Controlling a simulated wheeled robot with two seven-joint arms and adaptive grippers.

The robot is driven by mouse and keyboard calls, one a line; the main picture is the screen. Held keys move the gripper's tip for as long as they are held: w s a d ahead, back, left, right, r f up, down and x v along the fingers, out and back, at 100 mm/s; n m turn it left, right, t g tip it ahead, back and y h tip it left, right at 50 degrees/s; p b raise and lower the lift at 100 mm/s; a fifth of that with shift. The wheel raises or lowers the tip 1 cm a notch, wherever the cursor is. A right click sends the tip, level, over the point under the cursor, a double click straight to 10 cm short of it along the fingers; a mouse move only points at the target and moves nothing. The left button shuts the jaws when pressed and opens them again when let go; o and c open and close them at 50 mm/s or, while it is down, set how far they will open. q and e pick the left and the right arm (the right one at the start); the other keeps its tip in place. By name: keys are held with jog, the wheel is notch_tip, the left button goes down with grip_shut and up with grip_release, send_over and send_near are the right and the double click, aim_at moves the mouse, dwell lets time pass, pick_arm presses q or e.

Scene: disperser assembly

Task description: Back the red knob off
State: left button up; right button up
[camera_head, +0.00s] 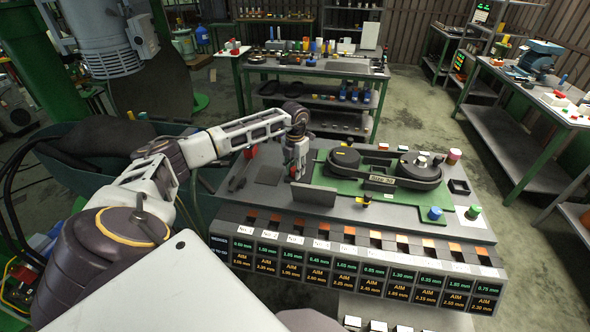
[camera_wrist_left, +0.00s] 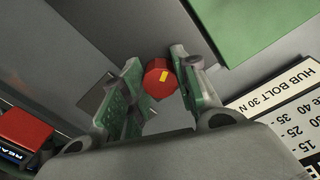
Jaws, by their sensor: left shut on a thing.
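The red knob (camera_wrist_left: 160,77), with a yellow mark on its top, sits between the two fingers of my left gripper (camera_wrist_left: 158,88) in the left wrist view. The gripper is shut on it, with one green-padded finger on each side. What lies under the knob is hidden. In the head view my left gripper (camera_head: 295,172) points down over the workbench (camera_head: 268,192), left of the green fixture. My right gripper is not in view.
The green fixture (camera_head: 330,178) carries a belt drive (camera_head: 383,165) just right of the gripper. A dark upright panel (camera_head: 305,195) stands in front. A printed card (camera_wrist_left: 285,100) lies right of the gripper.

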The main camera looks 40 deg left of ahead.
aim_at(295, 169)
pick_arm(q)
jog(key=n, duration=0.5)
jog(key=shift+a+r, duration=0.1)
jog(key=shift+n+p, duration=0.45)
jog(key=shift+n, duration=1.95)
jog(key=o, duration=1)
notch_tip(295, 169, up, 12)
